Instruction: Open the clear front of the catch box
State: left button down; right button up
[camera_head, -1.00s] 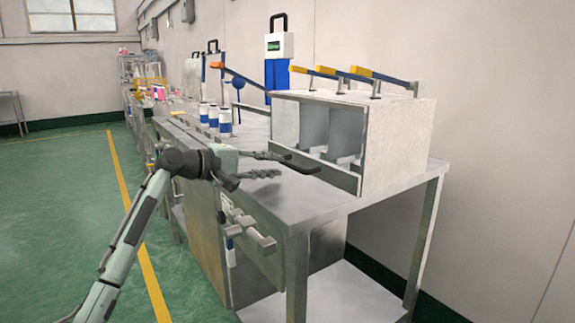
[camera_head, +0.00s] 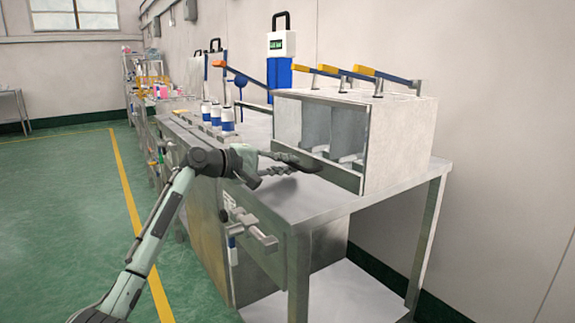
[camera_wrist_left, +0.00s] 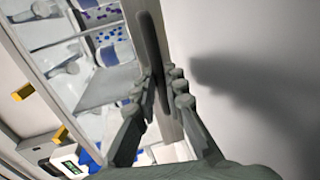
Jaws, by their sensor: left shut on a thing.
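The catch box (camera_head: 400,140) is a pale grey box at the near right end of the metal table, with several compartments facing left. Its clear front is hard to make out; a plain grey strip (camera_head: 335,174) runs along the bottom of that side. A dark bar handle (camera_head: 304,166) sticks out low on the front. My left gripper (camera_head: 288,163) is shut on this handle. In the left wrist view the dark handle (camera_wrist_left: 152,45) stands between the fingers of my left gripper (camera_wrist_left: 160,88). My right gripper is out of view.
Several yellow-ended levers (camera_head: 366,70) stand on top of the box. White and blue cans (camera_head: 227,119) stand in a row further back on the table (camera_head: 310,203). A grey clamp-like fitting (camera_head: 250,227) juts out below the table edge. The green floor to the left is clear.

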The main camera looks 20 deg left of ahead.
pick_arm(q)
jog(key=shift+s+a, duration=0.3)
jog(key=shift+s, duration=0.05)
jog(key=p+v, duration=0.1)
jog(key=v, duration=0.2)
jog(key=f+p+v, duration=0.1)
jog(key=v, duration=0.2)
jog(key=shift+s+a+f, duration=0.15)
jog(key=shift+s+a, duration=0.05)
jog(key=shift+s, duration=0.1)
jog(key=f+v, duration=0.2)
jog(key=v, duration=0.8)
jog(key=shift+s+a+p, duration=0.3)
jog(key=shift+s+p, duration=0.15)
jog(key=shift+s, duration=0.05)
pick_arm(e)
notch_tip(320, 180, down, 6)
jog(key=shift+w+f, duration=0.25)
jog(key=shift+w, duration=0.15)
pick_arm(q)
jog(key=shift+f, duration=0.1)
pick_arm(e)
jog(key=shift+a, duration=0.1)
pick_arm(q)
jog(key=c, duration=1.9)
grip_release()
